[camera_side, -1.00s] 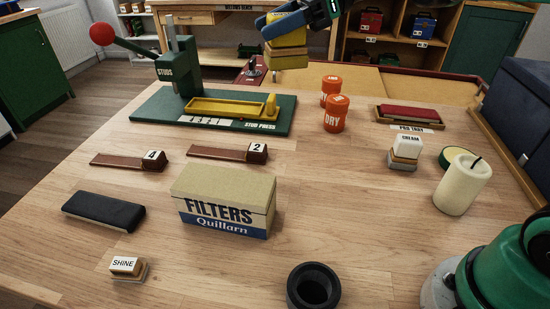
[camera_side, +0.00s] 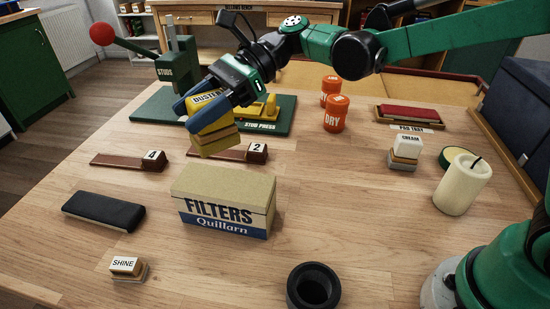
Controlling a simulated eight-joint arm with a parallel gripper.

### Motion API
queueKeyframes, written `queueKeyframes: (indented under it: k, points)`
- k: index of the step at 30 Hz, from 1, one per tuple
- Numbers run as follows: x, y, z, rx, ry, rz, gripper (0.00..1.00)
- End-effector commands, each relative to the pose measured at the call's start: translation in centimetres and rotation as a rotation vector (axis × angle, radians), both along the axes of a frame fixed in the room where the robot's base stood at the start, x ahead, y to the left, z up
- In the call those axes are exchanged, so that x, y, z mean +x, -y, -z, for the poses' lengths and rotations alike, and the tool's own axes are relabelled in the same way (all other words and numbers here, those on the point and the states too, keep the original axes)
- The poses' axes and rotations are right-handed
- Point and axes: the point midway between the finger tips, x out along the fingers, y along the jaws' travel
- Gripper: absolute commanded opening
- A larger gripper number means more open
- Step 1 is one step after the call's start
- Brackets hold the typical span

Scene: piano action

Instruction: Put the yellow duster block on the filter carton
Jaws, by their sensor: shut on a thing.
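The yellow duster block (camera_side: 213,137) has a label reading "DUSTER" on top and a tan lower layer. My gripper (camera_side: 207,108) is shut on it, with blue fingers on its sides, and holds it tilted in the air. In the picture the block appears just above and behind the filter carton.
The green stud press (camera_side: 180,75) stands behind the block. Number blocks "4" (camera_side: 154,160) and "2" (camera_side: 258,152) lie behind the carton. A black pad (camera_side: 104,210), a SHINE block (camera_side: 127,266), a black ring (camera_side: 313,287) and a candle (camera_side: 461,184) surround it.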

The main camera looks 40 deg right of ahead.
Motion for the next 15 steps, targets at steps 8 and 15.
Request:
queueKeyframes:
  k: [8,15]
  points:
    - [0.0,0.0,4.0,0.0,0.0,0.0,0.0]
    - [0.1,0.0,7.1,0.0,0.0,0.0,0.0]
